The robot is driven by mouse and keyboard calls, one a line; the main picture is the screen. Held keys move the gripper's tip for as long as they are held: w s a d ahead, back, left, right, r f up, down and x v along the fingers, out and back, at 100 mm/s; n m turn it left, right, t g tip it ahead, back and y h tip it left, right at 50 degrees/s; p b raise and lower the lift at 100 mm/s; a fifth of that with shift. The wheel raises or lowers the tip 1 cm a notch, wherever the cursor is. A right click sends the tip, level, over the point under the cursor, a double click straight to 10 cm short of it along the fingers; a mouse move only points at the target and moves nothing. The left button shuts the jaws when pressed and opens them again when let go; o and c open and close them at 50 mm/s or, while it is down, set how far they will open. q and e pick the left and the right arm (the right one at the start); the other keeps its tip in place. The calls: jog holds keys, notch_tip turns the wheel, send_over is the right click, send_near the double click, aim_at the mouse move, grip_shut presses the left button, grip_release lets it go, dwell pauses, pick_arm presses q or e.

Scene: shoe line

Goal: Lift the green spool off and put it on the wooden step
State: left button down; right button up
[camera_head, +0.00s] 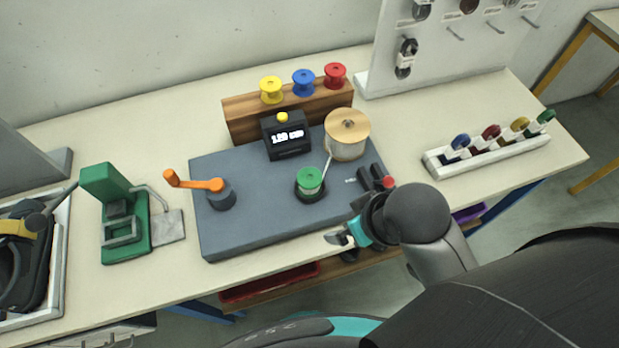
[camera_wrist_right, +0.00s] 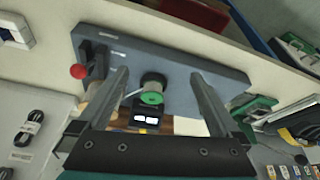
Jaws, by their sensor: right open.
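The green spool (camera_head: 310,180) sits upright on a dark round holder on the grey board. It also shows in the right wrist view (camera_wrist_right: 152,97), in line between my fingers. The wooden step (camera_head: 240,107) stands behind the board, with a yellow spool (camera_head: 271,90), a blue spool (camera_head: 303,82) and a red spool (camera_head: 335,75) on its top. My right gripper (camera_head: 347,226) is open and empty at the board's front right, apart from the green spool. It also shows in the right wrist view (camera_wrist_right: 160,76). My left gripper is not in view.
On the board (camera_head: 262,226) are an orange crank (camera_head: 195,182), a black display box (camera_head: 287,138), a large spool with a tan top (camera_head: 347,128) and a red-knobbed lever (camera_head: 389,182). A pale strand runs from the large spool toward the green one. A green device (camera_head: 125,215) stands left.

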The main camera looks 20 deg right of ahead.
jog(key=w+a+r+n+y, duration=0.35)
jog(key=w+n, duration=0.25)
jog(key=w, duration=0.2)
jog(key=n+g, duration=0.1)
jog(key=n, duration=0.1)
send_near(310, 177)
jog(key=shift+h, duration=0.45)
jog(key=b+x, duration=0.1)
jog(key=x, duration=0.3)
jog(key=shift+s+a, duration=0.15)
jog(key=shift+a, duration=0.05)
jog(key=shift+x, duration=3.05)
jog(key=shift+a+r, duration=0.1)
jog(key=shift+a, duration=0.1)
grip_shut()
jog(key=shift+r, duration=0.1)
